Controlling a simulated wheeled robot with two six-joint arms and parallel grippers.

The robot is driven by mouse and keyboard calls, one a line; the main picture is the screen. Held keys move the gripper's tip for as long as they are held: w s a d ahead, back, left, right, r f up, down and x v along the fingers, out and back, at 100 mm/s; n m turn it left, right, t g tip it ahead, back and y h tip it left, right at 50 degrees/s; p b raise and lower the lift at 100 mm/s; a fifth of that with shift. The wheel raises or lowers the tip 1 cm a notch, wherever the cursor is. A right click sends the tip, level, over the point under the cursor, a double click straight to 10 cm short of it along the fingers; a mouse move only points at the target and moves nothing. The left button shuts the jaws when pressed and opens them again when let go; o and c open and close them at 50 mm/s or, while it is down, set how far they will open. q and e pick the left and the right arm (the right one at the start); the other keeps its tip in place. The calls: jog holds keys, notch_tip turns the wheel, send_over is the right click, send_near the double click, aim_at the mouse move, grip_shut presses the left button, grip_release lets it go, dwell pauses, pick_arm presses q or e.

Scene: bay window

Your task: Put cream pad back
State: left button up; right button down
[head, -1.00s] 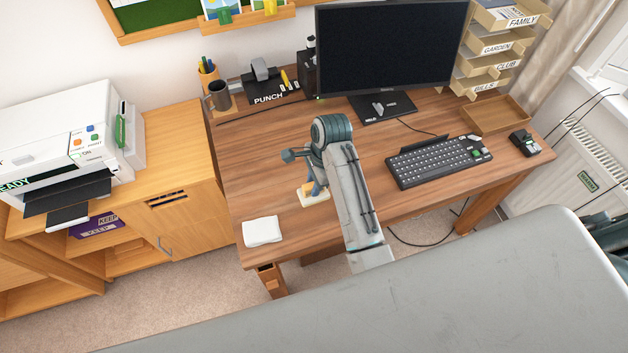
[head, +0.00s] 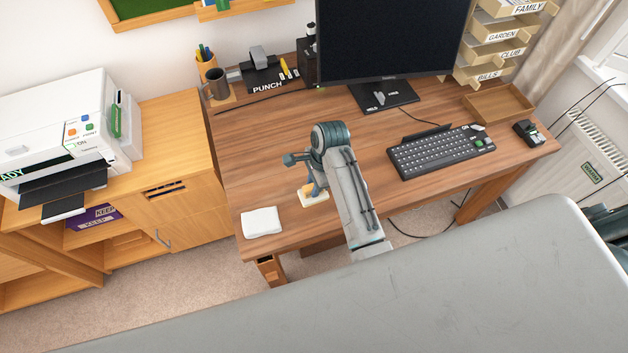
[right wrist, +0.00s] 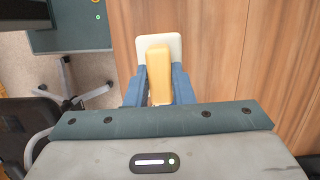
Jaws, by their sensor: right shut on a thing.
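The cream pad (head: 314,198) is a small pale slab with a yellow wooden grip on top. It also shows in the right wrist view (right wrist: 174,45), with the wooden block (right wrist: 159,72) standing between the blue fingers. My right gripper (head: 314,186) is shut on this wooden grip. The pad is over the front left part of the desk, to the right of a white stack of sheets (head: 262,221) and apart from it. I cannot tell whether the pad touches the desk. My left gripper is not in view.
The wooden desk (head: 270,160) is clear left of my arm. A keyboard (head: 442,152) and monitor (head: 390,40) stand to the right and behind. A printer (head: 60,130) stands left.

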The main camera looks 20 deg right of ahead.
jog(key=shift+d+b+x, duration=0.25)
jog(key=shift+b+x, duration=0.15)
jog(key=shift+x, duration=0.85)
jog(key=shift+d+b+x, duration=0.25)
jog(key=shift+x, duration=0.85)
jog(key=shift+d+b+x, duration=0.2)
jog(key=shift+x, duration=0.9)
jog(key=shift+f, duration=0.35)
jog(key=c, duration=1.2)
grip_release()
jog(key=shift+o, duration=0.2)
jog(key=b+v, duration=0.2)
jog(key=v, duration=0.8)
jog(key=shift+w, duration=0.1)
jog(key=shift+d+r, duration=0.1)
jog(key=shift+r, duration=0.35)
jog(key=shift+f, duration=0.1)
